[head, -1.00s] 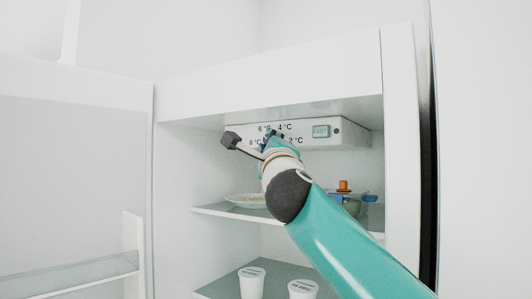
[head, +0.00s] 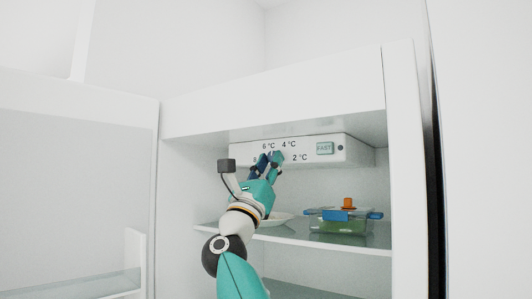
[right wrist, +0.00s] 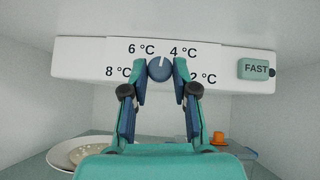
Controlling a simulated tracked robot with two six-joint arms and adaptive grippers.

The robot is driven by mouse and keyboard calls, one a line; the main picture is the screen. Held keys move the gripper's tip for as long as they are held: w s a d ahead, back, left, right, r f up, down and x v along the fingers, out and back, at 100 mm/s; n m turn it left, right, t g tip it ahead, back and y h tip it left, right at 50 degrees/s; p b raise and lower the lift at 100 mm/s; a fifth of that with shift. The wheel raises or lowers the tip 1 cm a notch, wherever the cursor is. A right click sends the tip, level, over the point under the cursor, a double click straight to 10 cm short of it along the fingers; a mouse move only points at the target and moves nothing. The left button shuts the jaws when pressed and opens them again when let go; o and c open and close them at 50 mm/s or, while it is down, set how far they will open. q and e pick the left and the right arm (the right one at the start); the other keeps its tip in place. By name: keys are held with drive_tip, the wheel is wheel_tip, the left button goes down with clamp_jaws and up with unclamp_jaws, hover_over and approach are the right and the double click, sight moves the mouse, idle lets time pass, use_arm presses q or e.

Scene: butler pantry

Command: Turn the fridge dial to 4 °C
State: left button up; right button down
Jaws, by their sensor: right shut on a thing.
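The blue round dial (right wrist: 160,69) sits on the white control panel (right wrist: 85,62) under the fridge's ceiling, ringed by the labels 8, 6, 4 and 2 °C. Its white mark points almost straight up, slightly right, between 6 °C and 4 °C. My right gripper (right wrist: 160,72) is shut on the dial, one finger on each side. In the head view my right gripper (head: 268,160) reaches up to the panel (head: 350,151) and hides the dial and most of the 8 °C label. My left gripper is not in view.
A FAST button (head: 325,148) is on the panel's right. On the shelf below are a plate (head: 277,219) and a glass container with blue clips (head: 338,222), with an orange item (head: 348,203) above it. The fridge door (head: 75,190) stands open at the left.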

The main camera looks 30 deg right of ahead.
drive_tip(key=m+g+p, duration=0.1)
drive_tip(key=m+g+h, duration=0.1)
drive_tip(key=m+g, duration=0.1)
drive_tip(key=shift+d+r+m+h+p, duration=0.1)
drive_tip(key=shift+r+m+h+p, duration=0.2)
drive_tip(key=shift+r+p, duration=0.1)
drive_tip(key=shift+f+m+g+h+p, duration=0.2)
drive_tip(key=shift+m+g+p, duration=0.25)
drive_tip(key=shift+m+g, duration=0.4)
drive_tip(key=shift+f+m+g+h+p, duration=0.1)
drive_tip(key=shift+m+g+h+p, duration=0.25)
drive_tip(key=shift+m+g, duration=0.5)
